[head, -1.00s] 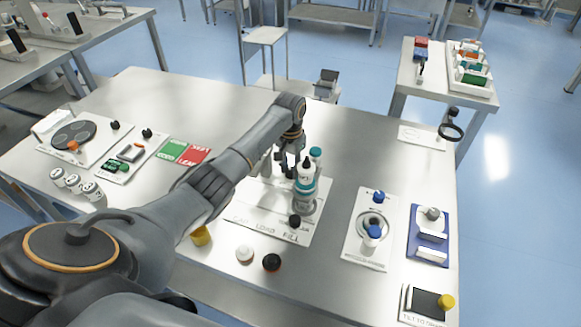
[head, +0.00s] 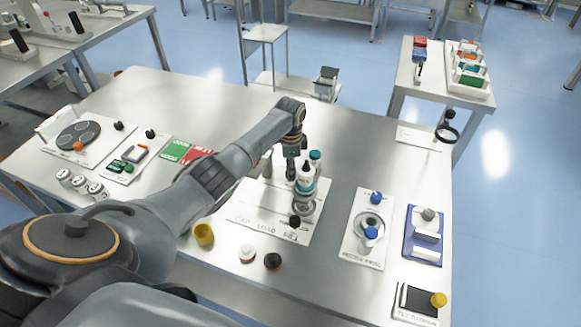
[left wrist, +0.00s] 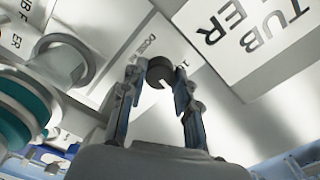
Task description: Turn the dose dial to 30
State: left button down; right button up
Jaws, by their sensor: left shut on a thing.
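The dose dial (left wrist: 160,70) is a small dark round knob in the left wrist view, on a pale panel with printed marks; a "10" shows beside it. My left gripper (left wrist: 158,80) has its two fingers on either side of the dial, shut on it. The dial's pointer and exact setting cannot be read. In the head view my left gripper (head: 291,160) reaches down behind the white and teal bottle (head: 306,178) of the filling station, and the dial is hidden there. My right gripper is not in view.
The station's white base (head: 255,222) reads CAP, LOAD, FILL, with a black knob (head: 295,221) in front. A yellow cup (head: 204,235) and white and dark caps stand at the front edge. A blue-capped device (head: 369,222) stands to the right. The table's back is clear.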

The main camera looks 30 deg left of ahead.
pick_arm(q)
jog(key=m, duration=0.6)
jog(key=shift+m, duration=0.3)
dwell(0.4)
jog(key=c, duration=1)
grip_release()
jog(key=shift+r, duration=0.15)
notch_tip(320, 180, up, 12)
jog(key=shift+f, duration=0.1)
